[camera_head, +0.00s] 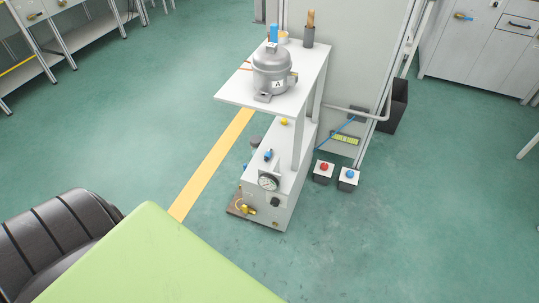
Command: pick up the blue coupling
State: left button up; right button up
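A small blue piece with a dark end, which looks like the blue coupling (267,155), is on the white machine (285,187) below the raised white tabletop. It is too small to tell its exact shape or how it is fixed. Another blue object (274,32) stands upright at the back of the tabletop, behind the grey compressor (272,70). I cannot tell for certain which blue piece is the coupling. Neither of my grippers is in view.
The tabletop (308,75) also holds a dark cup (309,37) with brown sticks. A gauge (268,181) is on the machine's front. A red-button box (324,171) and blue-button box (348,178) stand to the right. Green floor (400,230) is open at the lower right.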

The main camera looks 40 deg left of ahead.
aim_at(268, 154)
jog(key=u, duration=1)
